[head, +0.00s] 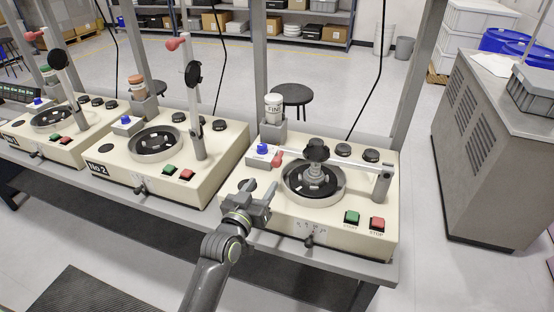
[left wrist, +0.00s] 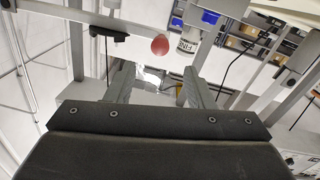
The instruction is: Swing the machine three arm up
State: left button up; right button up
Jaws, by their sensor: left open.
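Machine three (head: 335,222) is the cream machine at the right of the row. Its pale arm (head: 345,168) lies down across the round bowl (head: 341,192), from a grey hinge post (head: 382,186) on the right to a red knob (head: 277,158) at its left end. A black knob (head: 316,150) sits on the arm above the bowl. My left gripper (head: 258,190) is open and empty, in front of and below the red knob, apart from it. In the left wrist view the red knob (left wrist: 160,45) shows beyond and between the open fingers. My right gripper is not in view.
Machine No 2 (head: 180,175) and another machine (head: 60,140) stand to the left with arms raised. A white FINE bottle (head: 273,108) stands on a grey post behind the red knob. Grey uprights rise behind the bench. Green (head: 351,217) and red (head: 377,223) buttons are at the front right.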

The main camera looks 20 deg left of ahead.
aim_at(275, 165)
pick_arm(q)
jog(key=w, duration=0.3)
jog(key=w+p, duration=0.1)
jog(key=w, duration=0.2)
jog(key=w+p, duration=0.1)
jog(key=w, duration=0.2)
jog(key=shift+d, duration=0.4)
jog(key=shift+w+d, duration=0.1)
jog(key=shift+w, duration=1)
jog(key=shift+c, duration=0.6)
grip_shut()
